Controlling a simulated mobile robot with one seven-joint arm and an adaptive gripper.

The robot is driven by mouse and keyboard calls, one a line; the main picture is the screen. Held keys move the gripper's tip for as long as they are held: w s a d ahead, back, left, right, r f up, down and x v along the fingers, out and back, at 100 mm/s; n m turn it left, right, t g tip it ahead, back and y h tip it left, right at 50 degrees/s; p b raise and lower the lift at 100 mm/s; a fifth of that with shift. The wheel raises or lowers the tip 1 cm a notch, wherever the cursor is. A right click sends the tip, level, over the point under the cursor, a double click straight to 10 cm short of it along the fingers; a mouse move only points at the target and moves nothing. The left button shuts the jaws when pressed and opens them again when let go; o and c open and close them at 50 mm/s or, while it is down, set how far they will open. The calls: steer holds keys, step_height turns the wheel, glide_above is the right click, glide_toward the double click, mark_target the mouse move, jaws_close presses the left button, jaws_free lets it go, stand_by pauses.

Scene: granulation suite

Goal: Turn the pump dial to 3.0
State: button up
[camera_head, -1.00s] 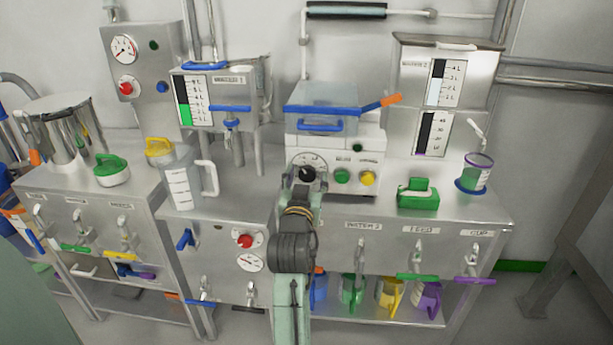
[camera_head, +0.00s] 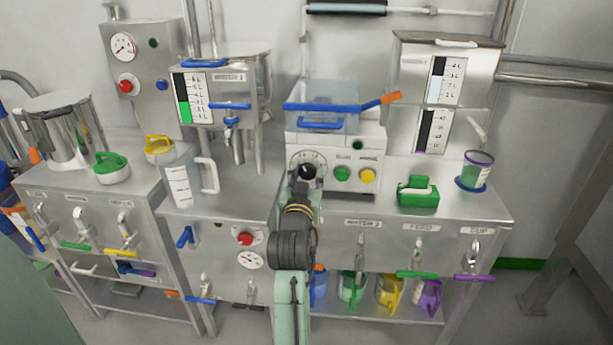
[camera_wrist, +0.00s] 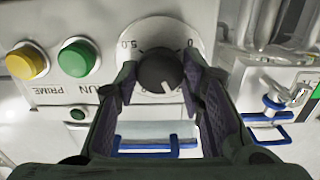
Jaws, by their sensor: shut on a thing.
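The pump dial (camera_wrist: 160,72) is a black knob on a round white face marked 0 and 5.0 in the wrist view, which shows it upside down. A pale mark shows at the knob's lower edge there; the number beside it is not readable. My gripper (camera_wrist: 163,82) has its fingers on both sides of the knob and is shut on it. In the head view the dial (camera_head: 307,171) sits on the front of the white pump (camera_head: 368,150), partly hidden by my gripper (camera_head: 304,182).
Right of the dial are a green button (camera_head: 342,174) and a yellow button (camera_head: 367,176). A clear tray with a blue rim (camera_head: 322,106) sits on the pump. A green-handled block (camera_head: 417,192) and a purple-rimmed cup (camera_head: 477,170) stand to the right.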

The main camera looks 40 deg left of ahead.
steer(key=shift+f+m+b, duration=0.1)
steer(key=shift+m+b, duration=0.2)
steer(key=shift+f+m+b, duration=0.1)
steer(key=shift+m+b, duration=0.7)
steer(key=shift+b, duration=0.05)
steer(key=m+b, duration=0.2)
steer(key=shift+m, duration=0.3)
steer(key=m+b, duration=0.2)
steer(key=m, duration=0.2)
steer(key=shift+m+b, duration=0.4)
steer(key=o, duration=1.1)
steer(key=shift+m, duration=0.3)
steer(key=shift+o, duration=0.2)
steer(key=shift+s+d, duration=0.1)
